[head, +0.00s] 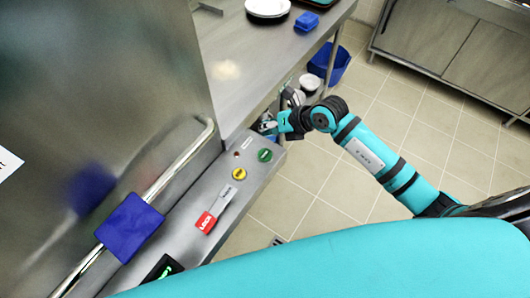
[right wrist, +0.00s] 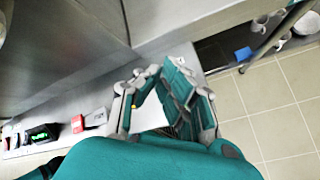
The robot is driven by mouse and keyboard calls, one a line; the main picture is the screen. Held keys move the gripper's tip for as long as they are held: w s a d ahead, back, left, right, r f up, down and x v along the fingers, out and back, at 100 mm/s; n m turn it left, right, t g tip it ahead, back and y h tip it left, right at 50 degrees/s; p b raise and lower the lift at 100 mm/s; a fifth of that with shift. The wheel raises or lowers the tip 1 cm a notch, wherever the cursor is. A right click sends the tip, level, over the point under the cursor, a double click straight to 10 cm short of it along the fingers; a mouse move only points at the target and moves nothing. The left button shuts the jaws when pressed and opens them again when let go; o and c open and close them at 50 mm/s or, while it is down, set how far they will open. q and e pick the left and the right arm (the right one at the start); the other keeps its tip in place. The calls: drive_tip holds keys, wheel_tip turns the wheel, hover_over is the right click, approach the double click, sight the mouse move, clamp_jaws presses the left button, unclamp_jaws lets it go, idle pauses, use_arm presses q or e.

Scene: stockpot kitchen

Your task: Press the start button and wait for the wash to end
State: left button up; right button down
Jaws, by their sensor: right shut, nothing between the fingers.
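The dishwasher's front panel (head: 222,234) runs along the left. A green button (head: 265,155) sits at its far end, with a yellow button (head: 239,174) nearer; I cannot read their labels. My right gripper (head: 268,127) is shut and empty, just beyond the green button and apart from it in the head view. In the right wrist view the gripper (right wrist: 152,72) hangs over the panel's end, and I cannot make out the round buttons there. The dark display with green marks (right wrist: 43,133) is lit; it is partly cut off in the head view. My left gripper is not in view.
The steel hood (head: 110,90) has a bar handle with a blue grip (head: 130,228). A red lock tag (head: 206,221) lies on the panel. A steel counter (head: 270,55) with plates (head: 268,8) stands behind. A blue bin (head: 330,64) is under it. Tiled floor is open to the right.

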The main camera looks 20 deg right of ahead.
drive_tip(key=b, duration=0.7)
hover_over(266, 152)
wheel_tip(266, 152, down, 7)
drive_tip(key=shift+s+f, duration=0.1)
drive_tip(key=shift+f, duration=0.85)
idle(0.5)
drive_tip(key=shift+f+b, duration=0.4)
drive_tip(key=shift+f+b, duration=0.3)
drive_tip(key=shift+f, duration=0.25)
idle(0.5)
drive_tip(key=shift+r, duration=0.1)
drive_tip(key=shift+r+p, duration=0.85)
drive_tip(key=shift+p, duration=0.1)
